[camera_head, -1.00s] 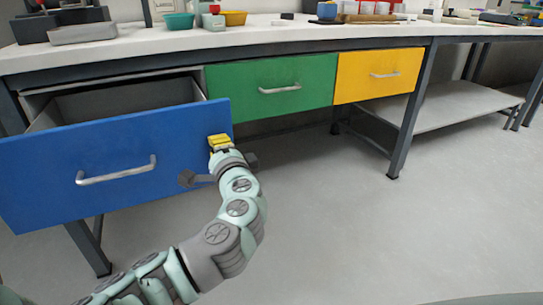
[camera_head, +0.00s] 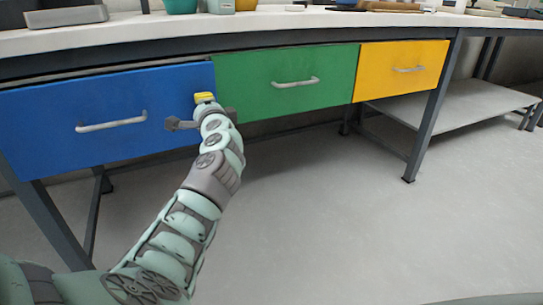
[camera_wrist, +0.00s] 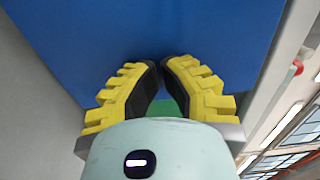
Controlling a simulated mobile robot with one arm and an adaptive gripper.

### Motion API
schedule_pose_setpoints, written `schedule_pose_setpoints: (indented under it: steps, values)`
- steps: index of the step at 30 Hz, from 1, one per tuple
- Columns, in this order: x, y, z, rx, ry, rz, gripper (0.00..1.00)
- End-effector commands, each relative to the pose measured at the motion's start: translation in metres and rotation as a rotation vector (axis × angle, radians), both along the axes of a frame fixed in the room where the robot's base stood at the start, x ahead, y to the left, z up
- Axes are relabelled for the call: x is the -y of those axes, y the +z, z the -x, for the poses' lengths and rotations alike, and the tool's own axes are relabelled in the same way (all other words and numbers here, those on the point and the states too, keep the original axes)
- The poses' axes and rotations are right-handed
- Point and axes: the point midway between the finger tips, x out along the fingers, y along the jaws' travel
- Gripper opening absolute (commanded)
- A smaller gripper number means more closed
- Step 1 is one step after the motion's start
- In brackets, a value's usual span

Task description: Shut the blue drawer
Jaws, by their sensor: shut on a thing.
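In the wrist view, the yellow fingers of my gripper (camera_wrist: 163,68) come together against the blue surface (camera_wrist: 130,30). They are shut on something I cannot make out. The handle is not between them.
The green drawer (camera_head: 260,86) and yellow drawer (camera_head: 395,82) sit flush to the right. The bench top (camera_head: 150,29) holds containers. A dark bench leg (camera_head: 430,120) stands right of the drawers, with a low shelf (camera_head: 460,100) beyond. The floor (camera_head: 350,220) in front is clear.

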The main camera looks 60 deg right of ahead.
Motion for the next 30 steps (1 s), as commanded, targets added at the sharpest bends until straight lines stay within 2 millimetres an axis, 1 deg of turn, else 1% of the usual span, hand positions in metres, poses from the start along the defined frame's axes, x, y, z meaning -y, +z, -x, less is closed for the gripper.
schedule_pose_setpoints:
  steps: [1, 6, 15, 20, 30]
  values:
    - [0.003, -0.004, -0.008, -0.003, 0.004, 0.005, 0.00]
    - [0.015, -0.003, -0.028, -0.001, 0.004, 0.004, 0.00]
    - [0.030, -0.001, -0.052, -0.001, 0.004, 0.003, 0.00]
    - [0.033, -0.002, -0.058, -0.001, 0.003, 0.000, 0.00]
    - [0.036, -0.001, -0.059, -0.001, 0.000, 0.000, 0.00]
